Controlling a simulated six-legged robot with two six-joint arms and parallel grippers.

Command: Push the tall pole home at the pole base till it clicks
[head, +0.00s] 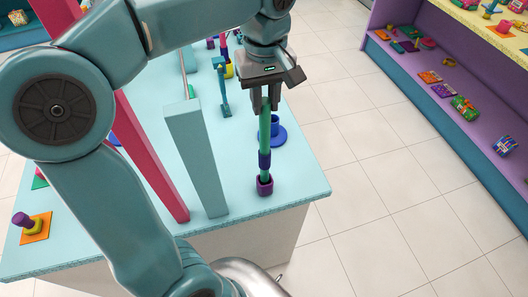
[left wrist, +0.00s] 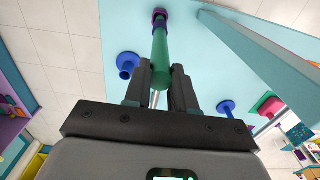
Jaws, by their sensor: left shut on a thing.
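My left gripper (head: 265,104) points down and is shut on a green pole (head: 264,130), which runs below its fingers. The pole looks upright. It has a dark blue band (head: 264,160) low down and ends at a purple cup-like piece (head: 264,185) near the front of the table. I cannot tell whether the pole is fully seated there. In the left wrist view the green pole (left wrist: 160,50) runs from between the fingers to the purple piece (left wrist: 160,13). The gripper covers the pole's upper part in the head view. My right gripper is not in view.
A blue flanged piece (head: 280,134) stands just behind the pole. A teal slab (head: 196,160) and a pink one (head: 150,165) stand to its left. An orange square piece (head: 36,228) is on the light-blue table at far left. Purple shelves (head: 440,65) stand right, beyond clear floor.

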